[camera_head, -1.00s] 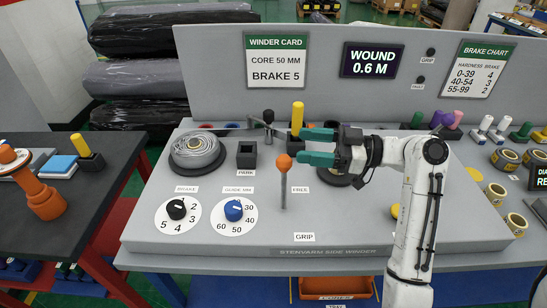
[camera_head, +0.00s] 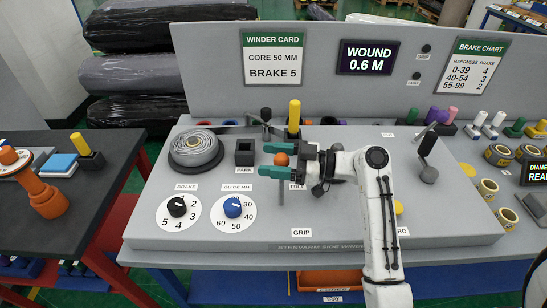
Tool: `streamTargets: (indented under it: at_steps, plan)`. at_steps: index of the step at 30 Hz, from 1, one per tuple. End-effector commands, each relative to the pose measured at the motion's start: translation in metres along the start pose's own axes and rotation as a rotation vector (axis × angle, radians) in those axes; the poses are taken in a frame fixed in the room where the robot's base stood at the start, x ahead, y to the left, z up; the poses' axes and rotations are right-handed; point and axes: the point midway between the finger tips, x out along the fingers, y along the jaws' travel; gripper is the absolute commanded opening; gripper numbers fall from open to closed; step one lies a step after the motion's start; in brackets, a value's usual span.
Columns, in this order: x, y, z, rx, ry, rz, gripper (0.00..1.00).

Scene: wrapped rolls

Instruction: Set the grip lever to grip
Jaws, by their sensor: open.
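The grip lever is a thin grey stem with an orange ball knob (camera_head: 281,159) on top, standing on the grey winder deck. It looks roughly upright, and the upper stem is partly covered by my lower finger. The GRIP label (camera_head: 301,233) is nearer the front edge. My gripper (camera_head: 268,158) comes in from the right with its teal fingers apart. In the picture the knob lies between the two fingers; I cannot tell whether either finger touches it.
A yellow peg (camera_head: 294,115) stands just behind my upper finger. A grey wound roll (camera_head: 194,147) and a square black holder (camera_head: 245,152) are to the left. Two dials (camera_head: 177,207) sit at front left. A black-handled lever (camera_head: 427,148) stands right of my arm.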

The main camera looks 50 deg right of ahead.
Motion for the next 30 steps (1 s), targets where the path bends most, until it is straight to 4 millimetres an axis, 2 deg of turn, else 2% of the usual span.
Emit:
streamTargets:
  at_steps: [4,23,30]
  plan:
    - [-0.0002,0.0001,0.0000,0.000,0.000,0.000,0.62]
    - [-0.0006,0.0006,-0.0003,-0.001,0.000,0.001,0.02]
    - [-0.0006,0.0009,-0.0003,-0.002,0.000,0.002,0.00]
